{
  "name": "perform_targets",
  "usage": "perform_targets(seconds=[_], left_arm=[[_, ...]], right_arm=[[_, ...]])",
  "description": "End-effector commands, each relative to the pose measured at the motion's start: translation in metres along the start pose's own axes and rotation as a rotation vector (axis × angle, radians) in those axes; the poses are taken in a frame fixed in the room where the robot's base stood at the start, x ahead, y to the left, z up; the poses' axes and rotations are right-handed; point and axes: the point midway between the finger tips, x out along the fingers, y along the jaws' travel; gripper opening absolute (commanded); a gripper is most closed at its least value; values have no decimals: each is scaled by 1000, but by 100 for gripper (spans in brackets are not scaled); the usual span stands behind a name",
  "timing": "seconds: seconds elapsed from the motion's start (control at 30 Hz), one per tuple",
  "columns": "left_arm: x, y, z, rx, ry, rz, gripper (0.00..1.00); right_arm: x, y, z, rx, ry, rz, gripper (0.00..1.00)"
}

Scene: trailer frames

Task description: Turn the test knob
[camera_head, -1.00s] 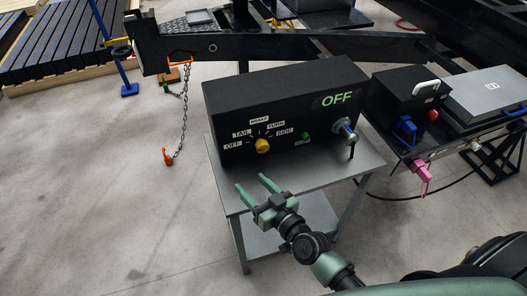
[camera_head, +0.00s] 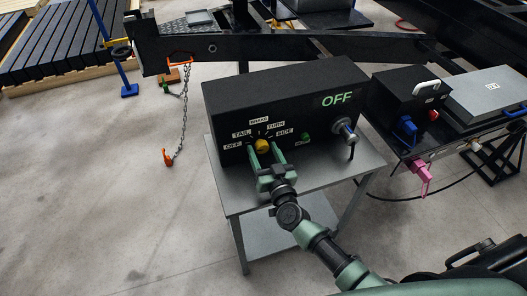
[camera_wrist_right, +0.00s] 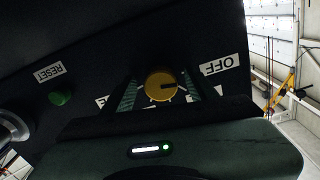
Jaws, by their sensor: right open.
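The yellow test knob (camera_head: 261,145) is on the front of a black test box (camera_head: 290,89), ringed by labels such as OFF, TAIL, TURN and SIDE. My right gripper (camera_head: 263,153) is open, with one green finger on each side of the knob. In the right wrist view the knob (camera_wrist_right: 160,85) shows between the fingers, its dark mark pointing toward the OFF label (camera_wrist_right: 219,66). I cannot tell whether the fingers touch it. The box's display (camera_head: 337,99) reads OFF. My left gripper is not in view.
A green button (camera_head: 306,136) and a round metal socket (camera_head: 344,129) are right of the knob. The box stands on a grey metal table (camera_head: 232,200). A trailer frame with a hanging chain (camera_head: 184,120) is behind.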

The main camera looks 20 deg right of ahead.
Motion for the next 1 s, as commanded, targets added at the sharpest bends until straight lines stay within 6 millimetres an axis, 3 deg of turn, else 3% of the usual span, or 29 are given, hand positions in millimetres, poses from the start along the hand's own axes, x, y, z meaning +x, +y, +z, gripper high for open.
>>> perform_targets(seconds=[0.2,0.43,0.77,1.0], left_arm=[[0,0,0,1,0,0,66],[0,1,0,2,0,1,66],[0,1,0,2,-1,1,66],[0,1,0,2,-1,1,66]], right_arm=[[0,0,0,1,-1,-1,58],[0,0,0,1,-1,0,0],[0,0,0,43,-1,0,0],[0,-1,0,187,-1,1,0]])
